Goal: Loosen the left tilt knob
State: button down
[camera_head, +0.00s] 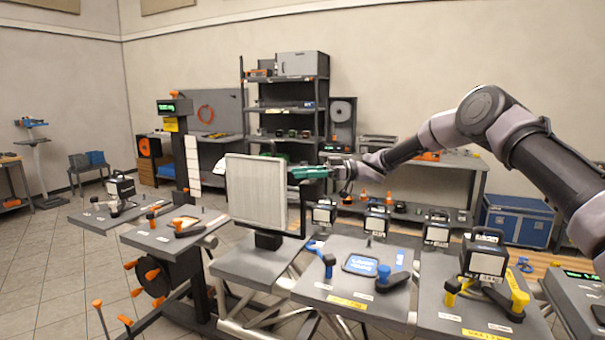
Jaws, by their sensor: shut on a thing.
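A pale, square, ribbed light panel (257,190) stands upright in a dark yoke (301,215) on a grey table. My gripper (297,173) is green and reaches in from the right to the upper right side of the panel. It is shut at the yoke's side, on what looks like a tilt knob. The knob is too small and too covered by the gripper to make out. The far left side of the panel shows no clear knob.
Grey tables with orange, blue and yellow handles (519,301) and black boxed units (484,255) stand in front and to the right. A tall shelf (284,103) stands behind. Open tiled floor (52,265) lies at the left.

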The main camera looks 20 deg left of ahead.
jog(key=shift+s+d+n+g+h, duration=0.1)
jog(key=shift+n+g+h, duration=0.4)
jog(key=shift+g, duration=0.15)
jog(key=shift+s+d+n+g+h, duration=0.1)
jog(key=shift+n+g+h, duration=0.35)
jog(key=shift+g, duration=0.2)
jog(key=shift+c, duration=2)
grip_release()
jog(key=v, duration=1)
jog(key=shift+w+d, duration=0.2)
jog(key=shift+w, duration=0.05)
